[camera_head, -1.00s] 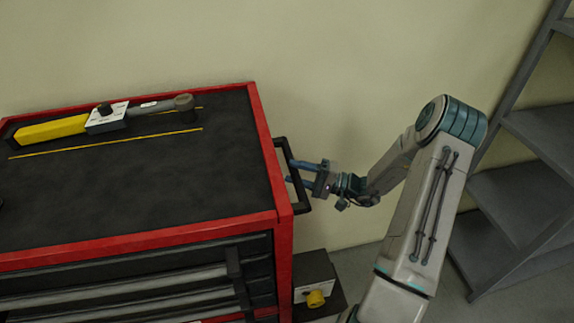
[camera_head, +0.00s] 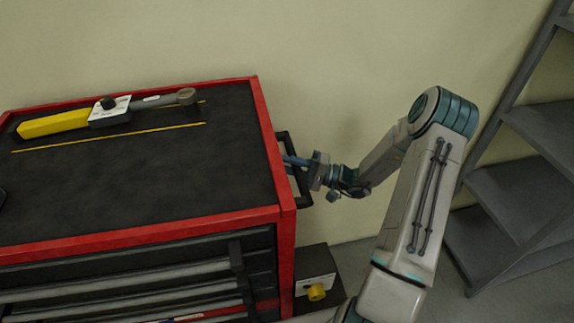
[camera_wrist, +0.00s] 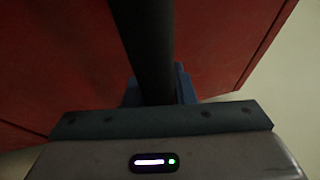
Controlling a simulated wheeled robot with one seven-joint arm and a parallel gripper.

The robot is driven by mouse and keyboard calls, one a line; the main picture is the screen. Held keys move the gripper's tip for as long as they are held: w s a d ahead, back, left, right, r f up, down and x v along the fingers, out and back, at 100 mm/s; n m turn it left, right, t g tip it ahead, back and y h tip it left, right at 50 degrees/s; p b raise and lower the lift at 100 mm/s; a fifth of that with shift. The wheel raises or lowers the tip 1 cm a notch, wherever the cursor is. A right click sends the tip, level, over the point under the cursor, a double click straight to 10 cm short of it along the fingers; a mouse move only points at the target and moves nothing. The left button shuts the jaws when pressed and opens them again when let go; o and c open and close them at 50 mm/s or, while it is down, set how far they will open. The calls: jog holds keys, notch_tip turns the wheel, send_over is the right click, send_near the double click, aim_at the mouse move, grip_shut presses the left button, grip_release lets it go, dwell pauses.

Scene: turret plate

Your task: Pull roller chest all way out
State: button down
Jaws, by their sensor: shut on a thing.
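The roller chest (camera_head: 140,225) is red with a black top and stands at the left in the head view. Its black side handle (camera_head: 304,188) sticks out from the right side. My gripper (camera_head: 296,161) is at the handle, coming from the right, and is shut on its bar. In the wrist view the dark handle bar (camera_wrist: 148,45) runs between the blue fingers (camera_wrist: 160,92), with the red side panel (camera_wrist: 70,60) behind it. The fingertips are partly hidden by the bar.
A yellow-handled tool (camera_head: 60,124) with a white tag lies on the chest top. A grey shelf rack (camera_head: 520,180) stands at the right. Pale wall lies behind.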

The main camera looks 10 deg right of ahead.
jog(key=shift+w+d, duration=0.15)
jog(key=shift+d, duration=0.85)
jog(key=d+b, duration=0.3)
jog(key=d, duration=0.6)
jog(key=shift+d+t+b, duration=0.3)
jog(key=shift+d+t, duration=0.05)
jog(key=shift+t, duration=0.05)
jog(key=c, duration=1.6)
grip_release()
jog(key=o, duration=0.4)
jog(key=shift+d+r, duration=0.1)
jog(key=shift+d, duration=0.15)
jog(key=b+v, duration=0.3)
jog(key=v, duration=1)
jog(key=shift+s, duration=0.35)
jog(key=shift+a+r, duration=0.1)
jog(key=shift+a, duration=0.05)
